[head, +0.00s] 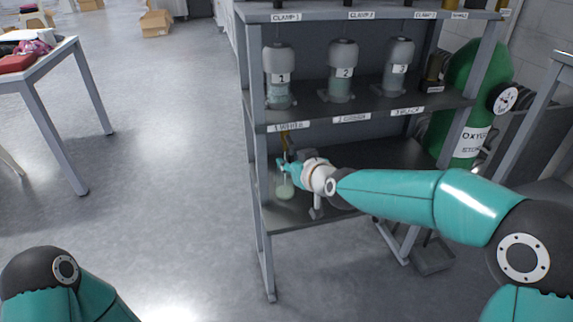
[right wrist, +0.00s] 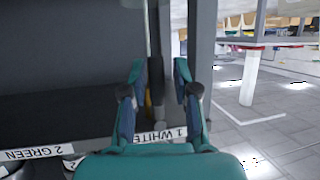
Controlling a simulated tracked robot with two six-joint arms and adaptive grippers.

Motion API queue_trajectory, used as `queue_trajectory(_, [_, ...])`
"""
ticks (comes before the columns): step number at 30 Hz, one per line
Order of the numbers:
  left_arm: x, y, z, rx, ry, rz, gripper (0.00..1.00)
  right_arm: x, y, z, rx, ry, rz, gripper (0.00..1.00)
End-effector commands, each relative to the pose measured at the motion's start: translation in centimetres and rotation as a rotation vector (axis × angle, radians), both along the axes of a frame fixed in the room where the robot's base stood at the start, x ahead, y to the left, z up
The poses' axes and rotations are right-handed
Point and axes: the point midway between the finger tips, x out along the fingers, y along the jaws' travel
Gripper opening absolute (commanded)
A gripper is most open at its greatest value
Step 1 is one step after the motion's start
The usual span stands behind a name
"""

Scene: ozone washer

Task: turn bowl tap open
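A thin tap with a yellowish part (head: 286,142) hangs at the left end of the shelf rack, above a pale green bowl (head: 286,192) on the lower shelf. My right gripper (head: 283,168) reaches in at the tap, just above the bowl. In the right wrist view my right gripper (right wrist: 158,88) has its two fingers apart, with the yellow and dark tap part (right wrist: 154,100) showing between them. A gap shows on the finger sides; contact is not clear. The tap's exact handle position is partly hidden. My left gripper is out of view.
The grey rack (head: 257,190) holds labelled bottles, one marked 1 (head: 280,90), on its middle shelf. Its left post stands close to my right gripper. A green oxygen cylinder (head: 470,142) is at right.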

Motion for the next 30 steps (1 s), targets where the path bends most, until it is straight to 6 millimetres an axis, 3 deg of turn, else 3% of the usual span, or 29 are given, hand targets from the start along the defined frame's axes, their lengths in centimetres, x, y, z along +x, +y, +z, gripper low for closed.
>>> queue_trajectory(11, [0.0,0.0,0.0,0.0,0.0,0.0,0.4,-1.1,-0.6,0.3,-0.001,0.003,-0.002,0.29])
queue_trajectory(24, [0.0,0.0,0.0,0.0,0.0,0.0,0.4,-8.3,-3.4,3.4,0.001,0.001,-0.003,0.29])
queue_trajectory(30, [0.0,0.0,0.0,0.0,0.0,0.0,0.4,-10.2,-4.0,4.1,0.0,0.003,-0.002,0.29])
